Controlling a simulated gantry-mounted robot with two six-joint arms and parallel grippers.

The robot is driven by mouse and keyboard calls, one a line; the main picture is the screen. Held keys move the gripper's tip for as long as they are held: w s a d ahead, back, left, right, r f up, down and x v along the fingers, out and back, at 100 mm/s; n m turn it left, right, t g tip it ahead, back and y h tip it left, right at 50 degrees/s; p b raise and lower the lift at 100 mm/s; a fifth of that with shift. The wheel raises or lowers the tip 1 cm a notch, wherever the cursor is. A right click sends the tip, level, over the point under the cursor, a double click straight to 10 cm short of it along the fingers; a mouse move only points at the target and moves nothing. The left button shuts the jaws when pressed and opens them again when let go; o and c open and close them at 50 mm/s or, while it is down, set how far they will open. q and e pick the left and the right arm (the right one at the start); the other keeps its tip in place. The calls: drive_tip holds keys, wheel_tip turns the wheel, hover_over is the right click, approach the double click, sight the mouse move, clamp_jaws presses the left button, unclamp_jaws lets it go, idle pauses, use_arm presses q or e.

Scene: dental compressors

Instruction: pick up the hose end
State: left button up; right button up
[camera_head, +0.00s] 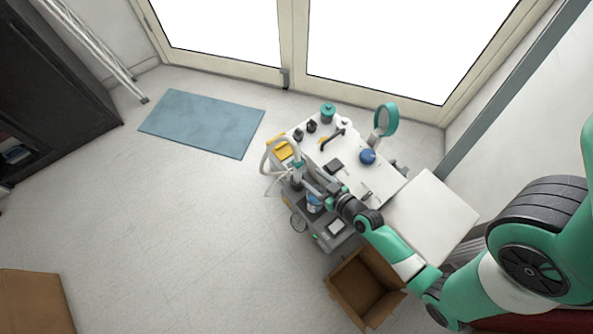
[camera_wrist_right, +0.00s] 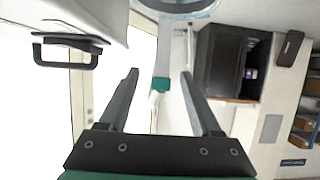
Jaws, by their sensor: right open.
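In the right wrist view a pale grey hose end (camera_wrist_right: 163,50) with a green band and a white tip shows between the two fingers. It comes from a rounded, pale part at the top edge. My right gripper (camera_wrist_right: 160,74) is open, with a finger on each side of it in the picture; I cannot tell how far apart they are in depth. In the head view a pale hose (camera_head: 265,161) loops at the left side of the equipment cart (camera_head: 318,165). My right gripper (camera_head: 309,180) reaches over the cart beside this loop and partly hides what lies there. My left gripper is not in view.
The cart top holds a blue round item (camera_head: 367,156), dark bottles and a teal canister (camera_head: 327,112). A teal round-framed piece (camera_head: 386,119) stands behind. An open cardboard box (camera_head: 365,288) sits in front.

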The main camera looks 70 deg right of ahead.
sight(300, 169)
drive_tip(key=x, duration=0.3)
drive_tip(key=shift+a+f, duration=0.1)
drive_tip(key=shift+a, duration=0.15)
drive_tip(key=shift+w+d, duration=0.2)
drive_tip(key=shift+w, duration=0.1)
drive_tip(key=b+x, duration=0.1)
drive_tip(key=x, duration=0.4)
drive_tip(key=shift+w+b, duration=0.25)
drive_tip(key=shift+b, duration=0.1)
drive_tip(key=shift+s+a, duration=0.1)
drive_tip(key=shift+s, duration=0.05)
drive_tip(key=shift+c, duration=1)
clamp_jaws()
